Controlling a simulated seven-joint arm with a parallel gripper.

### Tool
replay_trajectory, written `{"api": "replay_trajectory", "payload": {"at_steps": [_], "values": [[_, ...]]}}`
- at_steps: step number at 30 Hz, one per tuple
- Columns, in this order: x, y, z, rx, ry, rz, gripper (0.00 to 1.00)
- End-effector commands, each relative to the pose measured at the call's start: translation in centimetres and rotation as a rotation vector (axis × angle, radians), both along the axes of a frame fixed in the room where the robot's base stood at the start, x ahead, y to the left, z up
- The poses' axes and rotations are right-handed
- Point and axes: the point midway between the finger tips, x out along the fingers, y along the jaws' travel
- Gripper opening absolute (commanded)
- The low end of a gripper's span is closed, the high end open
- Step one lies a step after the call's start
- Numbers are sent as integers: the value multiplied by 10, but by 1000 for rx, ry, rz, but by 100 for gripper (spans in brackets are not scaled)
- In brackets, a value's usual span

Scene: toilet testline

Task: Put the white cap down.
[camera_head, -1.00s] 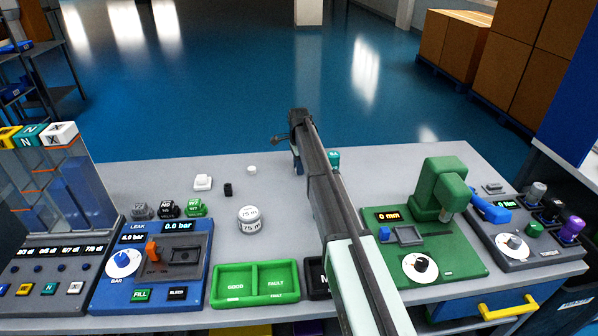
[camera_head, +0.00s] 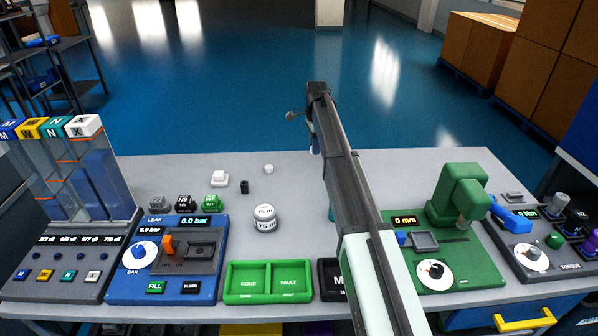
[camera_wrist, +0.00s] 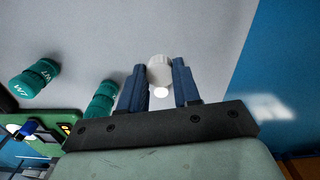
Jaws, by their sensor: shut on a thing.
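In the wrist view, a white cap (camera_wrist: 160,71) sits between the two blue fingertips of my gripper (camera_wrist: 159,80). The gripper is shut on it. Grey tabletop shows beyond the cap; I cannot tell how high the cap is above it. In the head view, my gripper (camera_head: 313,140) is at the table's far edge, and the held cap cannot be made out there.
Teal cylinders (camera_wrist: 35,79) lie left of my gripper in the wrist view. A green press (camera_head: 460,195) stands to the right.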

Motion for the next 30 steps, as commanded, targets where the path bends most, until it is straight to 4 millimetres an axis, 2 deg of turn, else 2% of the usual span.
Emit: {"api": "replay_trajectory", "payload": {"at_steps": [5, 8, 12, 14, 18, 23, 27, 30], "values": [[-4, 46, 14, 0, -1, 52, 4], [-16, 84, 27, 0, -1, 96, 4], [-50, 133, 46, 0, -1, 159, 4], [-69, 151, 54, 0, -2, 184, 4], [-119, 183, 68, 0, -2, 238, 4], [-185, 197, 78, 0, -1, 255, 4], [-228, 186, 78, 0, -1, 205, 4], [-248, 178, 73, 0, 0, 154, 4]]}}
